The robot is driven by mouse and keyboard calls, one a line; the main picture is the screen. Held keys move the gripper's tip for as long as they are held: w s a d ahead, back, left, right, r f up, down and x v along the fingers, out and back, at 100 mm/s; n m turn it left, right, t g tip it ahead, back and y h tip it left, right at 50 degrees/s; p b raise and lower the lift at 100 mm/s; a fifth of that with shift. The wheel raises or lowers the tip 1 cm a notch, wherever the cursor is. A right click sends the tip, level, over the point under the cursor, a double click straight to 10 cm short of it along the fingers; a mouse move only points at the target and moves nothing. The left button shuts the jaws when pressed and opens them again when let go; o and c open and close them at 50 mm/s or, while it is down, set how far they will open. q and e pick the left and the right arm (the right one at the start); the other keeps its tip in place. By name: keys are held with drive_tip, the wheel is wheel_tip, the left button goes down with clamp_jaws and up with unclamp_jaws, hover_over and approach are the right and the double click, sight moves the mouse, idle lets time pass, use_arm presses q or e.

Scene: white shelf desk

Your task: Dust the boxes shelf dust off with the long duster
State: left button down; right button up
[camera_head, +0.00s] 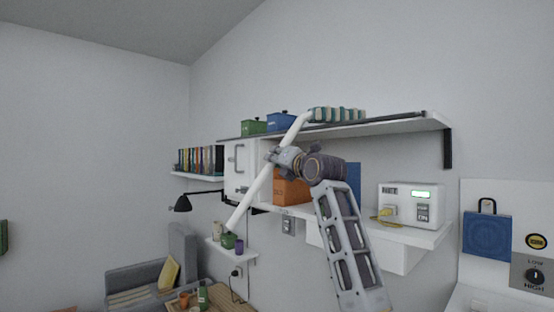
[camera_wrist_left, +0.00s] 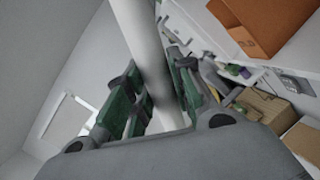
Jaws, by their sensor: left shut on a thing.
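The long duster shows as a white shaft (camera_head: 257,190), tilted from low left up to the upper shelf (camera_head: 400,125). My left gripper (camera_head: 283,160) is shut around the shaft near its middle; the white shaft also passes between the fingers in the left wrist view (camera_wrist_left: 146,55). The shaft's upper end reaches a teal and white striped thing (camera_head: 338,114) at the shelf; I cannot tell whether that is the duster's head or a separate object. A green box (camera_head: 253,127) and a blue box (camera_head: 281,122) stand on the upper shelf, left of it. I cannot make out dust.
An orange box (camera_head: 291,190) and a white device (camera_head: 411,204) stand on the lower shelf. A white cabinet (camera_head: 240,168), a row of books (camera_head: 200,160) and a black lamp (camera_head: 183,203) are to the left. Small pots (camera_head: 229,241) stand on a low ledge near the shaft's lower end.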

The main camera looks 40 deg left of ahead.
use_arm(q)
drive_tip(key=shift+s+f, duration=0.1)
drive_tip(key=shift+s, duration=0.05)
drive_tip(key=shift+s+b, duration=0.35)
drive_tip(key=shift+s, duration=0.35)
drive_tip(key=shift+w, duration=0.1)
drive_tip(key=shift+w+p, duration=0.35)
drive_tip(key=shift+w, duration=0.45)
drive_tip(key=shift+r, duration=0.25)
